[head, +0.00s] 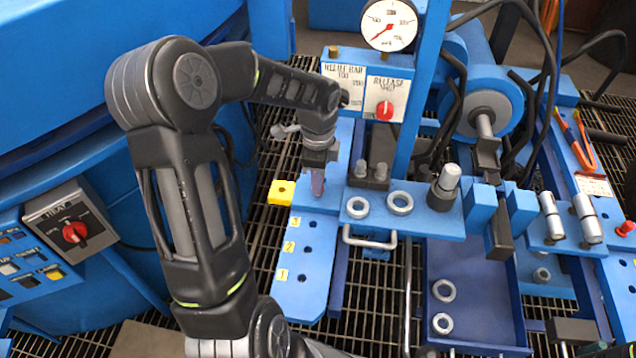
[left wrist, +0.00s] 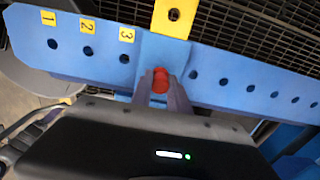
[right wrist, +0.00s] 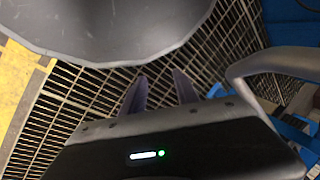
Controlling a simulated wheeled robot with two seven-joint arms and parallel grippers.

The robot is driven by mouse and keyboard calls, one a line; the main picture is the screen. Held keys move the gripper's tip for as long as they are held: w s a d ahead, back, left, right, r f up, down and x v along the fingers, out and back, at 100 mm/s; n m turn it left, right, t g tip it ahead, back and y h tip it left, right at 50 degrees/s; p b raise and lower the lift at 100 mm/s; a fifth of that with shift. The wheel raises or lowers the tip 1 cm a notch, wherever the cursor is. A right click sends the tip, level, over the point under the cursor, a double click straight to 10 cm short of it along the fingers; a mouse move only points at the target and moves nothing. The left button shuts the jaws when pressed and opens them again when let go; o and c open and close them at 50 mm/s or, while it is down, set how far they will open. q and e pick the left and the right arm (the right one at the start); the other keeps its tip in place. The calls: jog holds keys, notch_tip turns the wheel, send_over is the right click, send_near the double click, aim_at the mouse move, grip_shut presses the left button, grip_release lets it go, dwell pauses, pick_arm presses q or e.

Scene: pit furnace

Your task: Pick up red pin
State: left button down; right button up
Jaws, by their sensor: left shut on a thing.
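The red pin (left wrist: 160,82) shows in the left wrist view as a round red end between my left fingers. My left gripper (left wrist: 161,84) is shut on it, over the blue plate (left wrist: 215,68), beside the hole marked 3. I cannot tell whether the pin sits in a hole or is clear of the plate. In the head view my left gripper (head: 317,185) points down at the upper part of the plate; its fingers hide most of the pin. In the right wrist view my right gripper (right wrist: 159,88) has its fingers apart with nothing between them, above the floor grating.
A yellow tab (head: 281,192) sticks out at the plate's left edge. A panel with a red knob (head: 385,110) and a gauge (head: 389,24) stand behind. Metal rings (head: 400,203) lie to the right, above a blue tray (head: 470,335). A control box (head: 70,226) is at left.

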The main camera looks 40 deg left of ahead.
pick_arm(q)
notch_tip(320, 180, up, 16)
jog(key=p, duration=0.3)
jog(key=shift+w+d, duration=0.1)
dwell(0.4)
jog(key=w+d+n, duration=0.5)
jog(key=d+n, duration=0.1)
jog(key=d, duration=0.2)
jog(key=w+d+r+n, duration=0.1)
jog(key=w+d+n, duration=0.4)
jog(key=d, duration=0.4)
jog(key=shift+d+r+n, duration=0.2)
jog(key=shift+d+n, duration=0.05)
jog(key=shift+n, duration=0.35)
jog(key=shift+a, duration=0.1)
